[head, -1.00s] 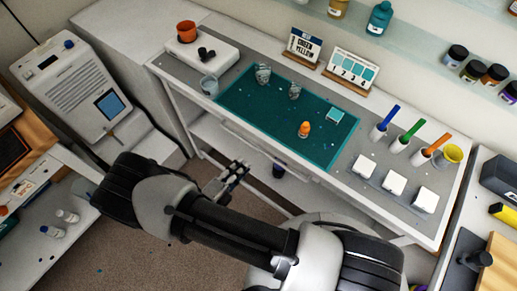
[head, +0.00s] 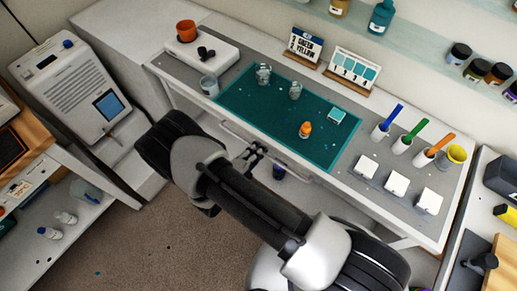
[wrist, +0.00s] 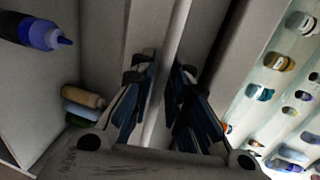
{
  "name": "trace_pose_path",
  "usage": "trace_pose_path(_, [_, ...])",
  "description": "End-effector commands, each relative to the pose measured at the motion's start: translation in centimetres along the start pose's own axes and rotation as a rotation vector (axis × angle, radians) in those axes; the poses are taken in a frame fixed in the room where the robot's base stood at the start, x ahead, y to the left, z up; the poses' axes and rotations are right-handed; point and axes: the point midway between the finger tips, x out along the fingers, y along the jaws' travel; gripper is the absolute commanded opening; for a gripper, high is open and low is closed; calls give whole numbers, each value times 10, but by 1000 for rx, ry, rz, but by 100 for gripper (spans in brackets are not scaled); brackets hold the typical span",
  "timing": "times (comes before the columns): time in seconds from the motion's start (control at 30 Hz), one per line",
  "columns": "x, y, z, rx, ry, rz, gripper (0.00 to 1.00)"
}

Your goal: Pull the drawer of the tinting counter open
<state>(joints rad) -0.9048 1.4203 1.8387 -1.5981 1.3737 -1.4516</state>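The tinting counter (head: 262,57) runs diagonally across the head view, with a teal mat (head: 262,105) on its top. Its drawer looks shut; a long pale handle bar (head: 232,131) runs along the front below the mat. My gripper (head: 258,149) is at this bar, near its middle, partly hidden by my own wrist. In the wrist view my gripper (wrist: 163,80) is open, with one finger on each side of a pale upright strip (wrist: 163,105) that looks like the handle. Gaps seem to show beside the strip; I cannot tell whether either finger touches it.
A grey machine (head: 78,88) stands left. The brown floor (head: 150,245) in front is clear.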

Motion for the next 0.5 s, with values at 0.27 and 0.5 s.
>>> trace_pose_path(0.27, [0,0,0,0,0,0,0])
trace_pose_path(0.5, [0,0,0,0,0,0,0])
